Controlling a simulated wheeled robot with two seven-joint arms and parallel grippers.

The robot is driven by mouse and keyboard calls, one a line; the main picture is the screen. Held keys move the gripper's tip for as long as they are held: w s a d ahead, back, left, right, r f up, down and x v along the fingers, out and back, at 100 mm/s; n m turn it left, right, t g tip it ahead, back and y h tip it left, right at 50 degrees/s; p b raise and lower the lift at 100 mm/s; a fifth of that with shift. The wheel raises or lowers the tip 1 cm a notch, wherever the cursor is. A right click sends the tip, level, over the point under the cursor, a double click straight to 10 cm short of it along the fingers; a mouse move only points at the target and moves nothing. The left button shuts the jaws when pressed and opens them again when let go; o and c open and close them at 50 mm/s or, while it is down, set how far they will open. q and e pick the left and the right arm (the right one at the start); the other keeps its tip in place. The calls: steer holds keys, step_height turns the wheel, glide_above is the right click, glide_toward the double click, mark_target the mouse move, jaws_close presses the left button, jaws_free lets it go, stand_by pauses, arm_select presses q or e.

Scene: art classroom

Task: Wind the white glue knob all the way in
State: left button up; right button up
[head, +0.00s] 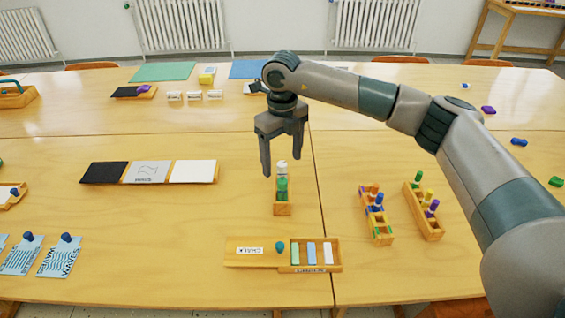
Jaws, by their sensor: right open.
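A small wooden holder (283,209) stands on the near table, left of the seam. A green piece (282,185) sits in it, and a small white knob (282,167) tops the row at its far end. My right gripper (282,162) comes in from the right and points down over the far end of this holder. Its two fingers are apart, one to the left of the white knob and one to the upper right. I cannot tell whether either finger touches the knob. My left gripper is out of view.
A wooden tray (262,263) with coloured strips lies in front of the holder. Two wooden racks with coloured knobs (381,239) (437,235) stand to the right. A row of black, grey and white panels (193,171) lies left. The table between is clear.

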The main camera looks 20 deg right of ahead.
steer(key=m, duration=0.8)
steer(key=shift+m+p, duration=0.4)
steer(key=c, duration=1.5)
